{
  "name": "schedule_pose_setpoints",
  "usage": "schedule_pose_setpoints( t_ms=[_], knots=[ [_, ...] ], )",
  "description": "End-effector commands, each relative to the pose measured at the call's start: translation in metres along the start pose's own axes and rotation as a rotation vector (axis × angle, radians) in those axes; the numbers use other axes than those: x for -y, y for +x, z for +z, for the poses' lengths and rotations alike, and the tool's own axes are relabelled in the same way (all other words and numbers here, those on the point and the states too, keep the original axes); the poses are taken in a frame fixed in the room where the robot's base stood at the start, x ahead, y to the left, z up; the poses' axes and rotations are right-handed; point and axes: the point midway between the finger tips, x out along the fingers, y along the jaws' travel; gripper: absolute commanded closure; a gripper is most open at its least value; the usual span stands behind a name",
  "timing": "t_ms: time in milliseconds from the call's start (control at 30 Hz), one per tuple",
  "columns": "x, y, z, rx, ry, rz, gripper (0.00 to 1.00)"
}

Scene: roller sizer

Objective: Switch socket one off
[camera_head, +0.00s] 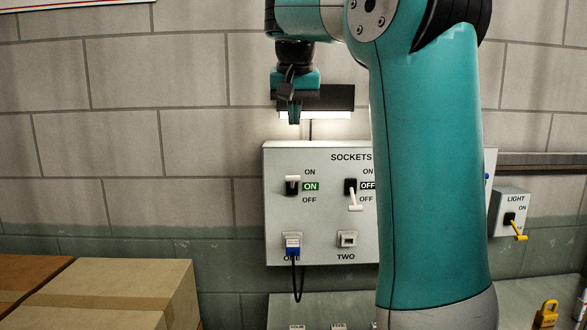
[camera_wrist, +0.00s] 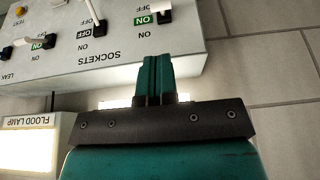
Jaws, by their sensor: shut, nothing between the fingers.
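The sockets panel (camera_head: 280,220) is a pale box on the wall. Socket one's switch (camera_head: 292,184) has its white lever up, towards ON, with a green ON label (camera_head: 311,186) beside it. A blue plug (camera_head: 292,246) with a black cable sits in socket one below. My gripper (camera_head: 294,118) is shut and empty, pointing down in front of the wall above the panel's left part, apart from the switch. In the wrist view, the shut fingers (camera_wrist: 156,62) point towards the panel, which appears upside down; socket one's switch (camera_wrist: 165,14) is partly cut off at the top edge.
Socket two's switch (camera_head: 352,192) has its lever down, showing OFF. My arm hides the panel's right part. A light switch box (camera_head: 508,205) with a yellow lever is at right. A flood lamp (camera_wrist: 28,145) is lit above the panel. Cardboard boxes (camera_head: 120,290) stand lower left.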

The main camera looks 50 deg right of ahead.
Motion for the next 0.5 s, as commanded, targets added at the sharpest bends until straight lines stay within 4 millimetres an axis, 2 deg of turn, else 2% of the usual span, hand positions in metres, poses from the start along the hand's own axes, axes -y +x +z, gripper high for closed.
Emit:
schedule_pose_setpoints(
  t_ms=[167,500],
  knots=[
    [0.000,0.024,0.002,0.001,-0.001,0.002,1.00],
    [-0.001,0.091,0.000,0.005,-0.001,0.003,1.00]
  ],
)
